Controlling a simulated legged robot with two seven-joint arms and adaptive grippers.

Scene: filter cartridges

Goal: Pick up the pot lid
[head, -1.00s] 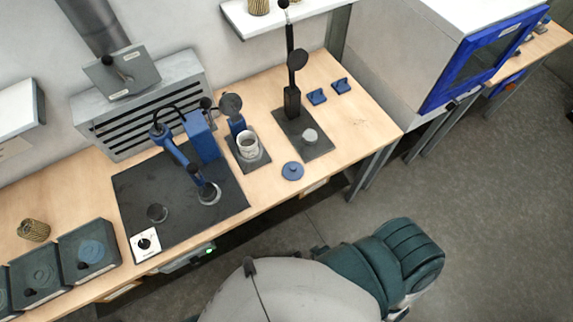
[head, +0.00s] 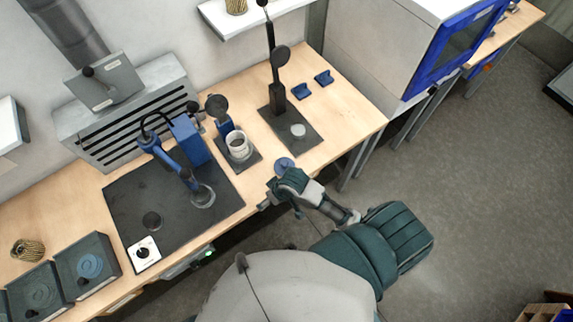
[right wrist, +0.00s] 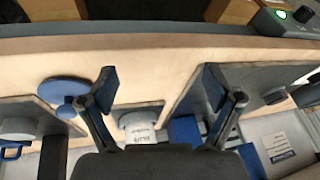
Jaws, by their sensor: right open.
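The pot lid (head: 284,163) is a small round blue disc with a knob, lying on the wooden bench near its front edge. My right gripper (head: 278,207) is at the bench's front edge, just in front of the lid; the teal wrist partly covers the lid in the head view. In the right wrist view the lid (right wrist: 60,88) lies left of my open, empty right gripper (right wrist: 160,78), and the left finger overlaps its right side. A white cup (head: 238,144) stands on a dark plate behind and left of the lid. My left gripper is not in view.
A black mat (head: 130,205) with a blue-armed device is to the left. A dark plate (head: 305,137) with a tall black stand is behind the lid. Dark boxes (head: 75,285) stand at far left. Bare wood surrounds the lid.

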